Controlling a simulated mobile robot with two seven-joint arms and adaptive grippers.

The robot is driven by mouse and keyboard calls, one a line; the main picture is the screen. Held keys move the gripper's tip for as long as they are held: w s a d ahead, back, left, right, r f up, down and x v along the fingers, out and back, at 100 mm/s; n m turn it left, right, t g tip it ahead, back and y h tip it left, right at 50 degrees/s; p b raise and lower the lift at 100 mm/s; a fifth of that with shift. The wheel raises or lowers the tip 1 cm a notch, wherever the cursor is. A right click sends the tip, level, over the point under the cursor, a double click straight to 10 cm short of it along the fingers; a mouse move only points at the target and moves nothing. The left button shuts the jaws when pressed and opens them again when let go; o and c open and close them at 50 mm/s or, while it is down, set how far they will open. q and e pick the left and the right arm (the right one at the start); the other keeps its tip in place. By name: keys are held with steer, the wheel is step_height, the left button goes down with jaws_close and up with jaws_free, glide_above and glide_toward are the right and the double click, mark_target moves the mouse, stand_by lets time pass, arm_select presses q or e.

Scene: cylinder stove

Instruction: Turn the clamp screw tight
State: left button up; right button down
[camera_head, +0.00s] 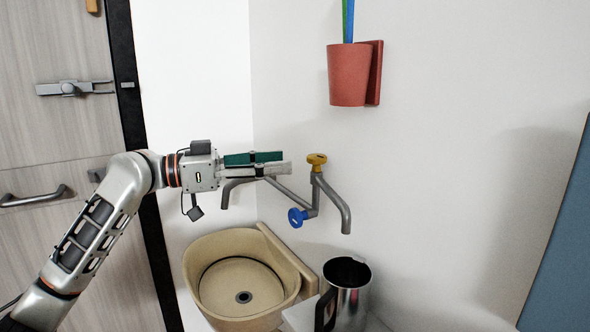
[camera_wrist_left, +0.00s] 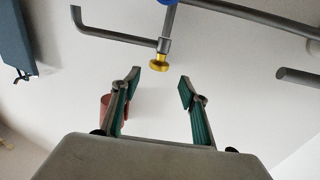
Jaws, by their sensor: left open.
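No clamp screw can be made out for certain. A yellow knob (camera_head: 317,160) sits on top of a grey wall pipe fitting, and a blue knob (camera_head: 297,217) sits lower on the same fitting. My left gripper (camera_head: 286,162) is open and empty, a little to the left of the yellow knob, with its fingers pointing at it. In the left wrist view, the yellow knob (camera_wrist_left: 159,61) shows just beyond the gap between the spread fingertips (camera_wrist_left: 158,87), apart from them. The blue knob is cut by the top edge there (camera_wrist_left: 168,2). My right gripper is not in view.
Grey spouts (camera_head: 338,205) bend down from the fitting. Below are a beige basin (camera_head: 195,265) and a metal jug (camera_head: 352,300). A red cup (camera_head: 347,75) hangs on the wall above. A door (camera_head: 60,140) stands at left.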

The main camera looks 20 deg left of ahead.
mark_target(309, 156)
arm_select(q)
steer(key=x, duration=0.7)
steer(key=shift+w+d+r, duration=0.1)
steer(key=shift+d, duration=0.15)
steer(key=c, duration=1.1)
